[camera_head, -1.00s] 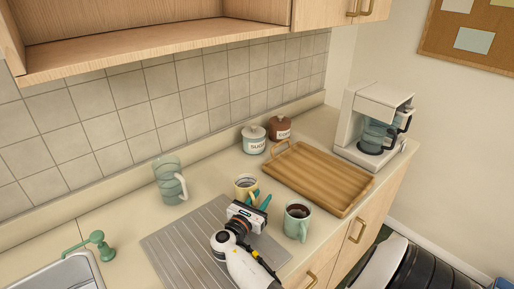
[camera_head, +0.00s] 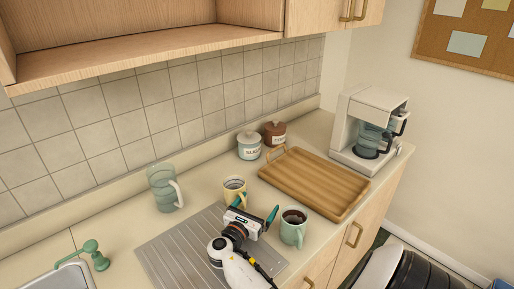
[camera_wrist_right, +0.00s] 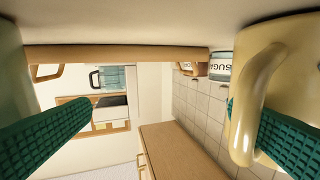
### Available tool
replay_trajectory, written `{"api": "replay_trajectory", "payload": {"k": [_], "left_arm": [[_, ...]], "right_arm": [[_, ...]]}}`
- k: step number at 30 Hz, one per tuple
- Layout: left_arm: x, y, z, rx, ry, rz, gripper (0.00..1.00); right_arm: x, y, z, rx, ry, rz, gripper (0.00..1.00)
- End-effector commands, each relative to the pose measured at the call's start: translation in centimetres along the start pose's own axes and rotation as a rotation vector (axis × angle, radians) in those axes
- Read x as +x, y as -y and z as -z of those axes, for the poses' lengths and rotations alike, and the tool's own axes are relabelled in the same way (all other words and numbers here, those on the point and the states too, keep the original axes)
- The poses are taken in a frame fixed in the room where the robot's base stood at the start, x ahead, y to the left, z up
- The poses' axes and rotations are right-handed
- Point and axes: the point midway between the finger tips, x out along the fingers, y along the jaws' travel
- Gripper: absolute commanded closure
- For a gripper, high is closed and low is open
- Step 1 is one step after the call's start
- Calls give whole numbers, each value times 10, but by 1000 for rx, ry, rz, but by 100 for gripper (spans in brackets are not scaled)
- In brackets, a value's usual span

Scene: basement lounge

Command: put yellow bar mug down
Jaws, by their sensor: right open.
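The yellow mug (camera_head: 234,188) stands upright on the counter, just past the drainboard's far edge. My right gripper (camera_head: 258,204) is open beside its handle, with teal fingers spread. In the right wrist view the yellow mug (camera_wrist_right: 292,70) fills the right side. Its handle overlaps one finger of my right gripper (camera_wrist_right: 160,102); I cannot tell whether they touch. Nothing is held between the fingers. My left gripper is not in view.
A green mug with dark contents (camera_head: 293,229) stands close on the gripper's right. A wooden tray (camera_head: 325,184), sugar jar (camera_head: 249,147), brown jar (camera_head: 274,133) and coffee maker (camera_head: 368,130) are behind. The ribbed drainboard (camera_head: 178,252) is bare at left.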

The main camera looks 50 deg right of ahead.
Motion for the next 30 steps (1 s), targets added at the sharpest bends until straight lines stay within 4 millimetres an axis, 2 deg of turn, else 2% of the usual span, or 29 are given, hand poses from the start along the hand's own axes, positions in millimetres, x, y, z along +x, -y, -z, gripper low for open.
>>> {"api": "replay_trajectory", "payload": {"k": [5, 18, 24, 30], "left_arm": [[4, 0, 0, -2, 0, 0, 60], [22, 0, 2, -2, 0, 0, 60], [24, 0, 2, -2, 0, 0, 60], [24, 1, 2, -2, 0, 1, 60]], "right_arm": [[-14, 0, -2, 1, 1, 2, 0], [-100, 0, -2, 2, 3, 2, 0], [-118, 0, 0, 0, 2, 1, 0], [-120, 0, 1, 0, 1, 0, 0]]}}
